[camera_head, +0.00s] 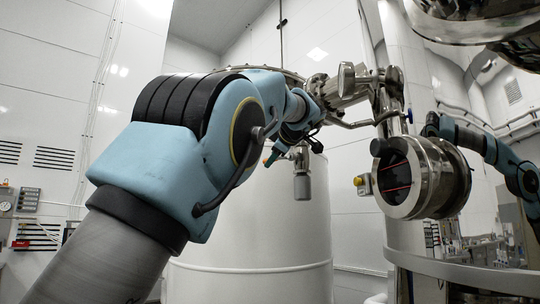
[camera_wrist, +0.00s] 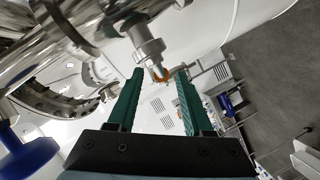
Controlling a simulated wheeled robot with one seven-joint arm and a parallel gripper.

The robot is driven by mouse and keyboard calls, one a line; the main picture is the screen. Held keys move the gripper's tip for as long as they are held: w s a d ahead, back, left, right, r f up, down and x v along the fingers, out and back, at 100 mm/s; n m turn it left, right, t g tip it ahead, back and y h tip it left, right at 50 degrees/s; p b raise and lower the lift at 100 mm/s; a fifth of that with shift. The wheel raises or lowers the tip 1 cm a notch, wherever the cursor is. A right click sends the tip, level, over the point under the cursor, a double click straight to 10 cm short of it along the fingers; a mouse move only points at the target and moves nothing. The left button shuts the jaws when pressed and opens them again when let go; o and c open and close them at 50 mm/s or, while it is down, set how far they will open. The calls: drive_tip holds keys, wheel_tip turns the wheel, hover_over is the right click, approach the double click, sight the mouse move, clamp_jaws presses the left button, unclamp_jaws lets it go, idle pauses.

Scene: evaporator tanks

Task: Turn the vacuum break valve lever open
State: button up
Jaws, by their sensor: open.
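My gripper (camera_wrist: 160,78) is open, its two green fingers apart with nothing held between them. I cannot tell for certain which part is the vacuum break valve lever. A blue handle (camera_wrist: 28,155) shows at the lower left of the wrist view, left of my fingers.
A white tank (camera_head: 250,230) stands below the arm. A grey cylindrical fitting (camera_head: 302,182) hangs from the pipework. A round steel sight port (camera_head: 420,178) projects at the right. Steel pipes (camera_wrist: 45,60) crowd the left of the wrist view; floor (camera_wrist: 270,90) shows at the right.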

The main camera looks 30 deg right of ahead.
drive_tip(key=shift+p+x, duration=0.55)
drive_tip(key=shift+x, duration=1.15)
clamp_jaws()
